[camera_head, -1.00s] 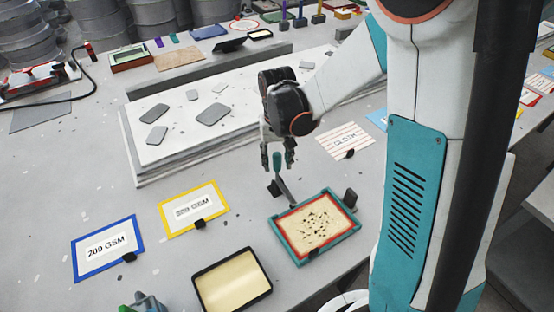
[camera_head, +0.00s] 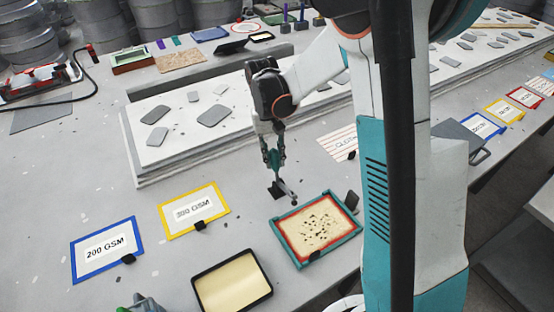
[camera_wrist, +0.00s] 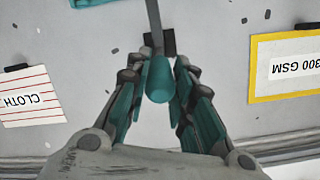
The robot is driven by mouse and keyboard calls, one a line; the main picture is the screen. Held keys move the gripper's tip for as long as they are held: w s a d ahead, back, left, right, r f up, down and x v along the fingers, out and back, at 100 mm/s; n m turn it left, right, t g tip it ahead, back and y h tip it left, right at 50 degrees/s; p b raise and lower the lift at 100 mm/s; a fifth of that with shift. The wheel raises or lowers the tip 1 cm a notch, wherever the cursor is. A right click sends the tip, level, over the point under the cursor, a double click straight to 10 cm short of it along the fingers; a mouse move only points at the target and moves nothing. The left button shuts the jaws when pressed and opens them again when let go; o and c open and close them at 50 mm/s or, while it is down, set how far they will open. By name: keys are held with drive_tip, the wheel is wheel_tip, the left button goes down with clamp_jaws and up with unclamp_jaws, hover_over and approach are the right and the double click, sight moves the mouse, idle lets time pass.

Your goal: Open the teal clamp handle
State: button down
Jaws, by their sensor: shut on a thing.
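The clamp handle is a grey lever with a rounded teal grip (camera_wrist: 160,82), seen end-on in the wrist view. The lever slants from my gripper down toward that tray's edge. My gripper (camera_head: 274,163) points down at the handle, with a finger on each side of the grip. It is shut on the grip, and its fingers partly hide the handle in the head view.
A yellow-framed 300 GSM card (camera_head: 222,205) and a blue-framed 200 GSM card (camera_head: 78,262) lie to the left. A black-rimmed tray (camera_head: 207,304) is in front. A striped cloth card (camera_head: 333,139) and a low white slab (camera_head: 185,150) lie behind.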

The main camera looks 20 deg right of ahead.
drive_tip(key=shift+w+a+f+g+h+b, duration=0.15)
drive_tip(key=shift+w+f+g+b, duration=0.1)
drive_tip(key=shift+w+g, duration=0.3)
drive_tip(key=shift+w+a+f+g+h+b, duration=0.1)
drive_tip(key=shift+w+f+g+h+b, duration=0.1)
drive_tip(key=shift+w+g, duration=0.3)
drive_tip(key=shift+s, duration=0.15)
drive_tip(key=c, duration=1.4)
unclamp_jaws()
drive_tip(key=shift+r, duration=0.1)
drive_tip(key=d+v, duration=0.1)
drive_tip(key=v, duration=1.1)
drive_tip(key=shift+a, duration=0.35)
